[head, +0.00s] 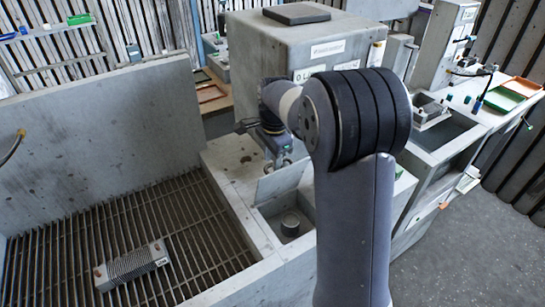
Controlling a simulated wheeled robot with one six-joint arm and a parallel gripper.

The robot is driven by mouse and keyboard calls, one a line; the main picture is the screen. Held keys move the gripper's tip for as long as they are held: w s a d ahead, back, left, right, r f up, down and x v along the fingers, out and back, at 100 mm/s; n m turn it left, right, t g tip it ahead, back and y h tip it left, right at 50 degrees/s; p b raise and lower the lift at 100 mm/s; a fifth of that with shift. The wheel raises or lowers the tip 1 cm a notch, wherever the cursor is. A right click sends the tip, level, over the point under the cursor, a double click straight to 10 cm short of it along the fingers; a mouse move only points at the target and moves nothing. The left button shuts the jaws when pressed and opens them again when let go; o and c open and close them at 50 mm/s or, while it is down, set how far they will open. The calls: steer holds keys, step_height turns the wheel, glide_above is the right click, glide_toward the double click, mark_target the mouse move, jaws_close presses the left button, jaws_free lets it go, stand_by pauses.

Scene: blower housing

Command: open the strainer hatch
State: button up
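The strainer hatch (280,183) is a grey flat panel in the middle of the head view. It stands raised and tilted over a square recess in the concrete-like ledge. A small dark round cylinder (290,223), perhaps the strainer, shows inside the open recess. My gripper (280,160) points down just behind the panel's upper edge. My arm hides part of the gripper and the right side of the recess. I cannot tell whether the fingers touch the panel, or whether they are open or shut.
A large grey housing (305,45) stands behind my gripper. At left, a walled basin has a slatted grate (130,235) with a ribbed metal block (132,265) on it. A bench with a sink (445,130) and green and orange trays (503,98) is at right. Open floor lies at lower right.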

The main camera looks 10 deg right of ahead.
jaws_close()
stand_by(0.6)
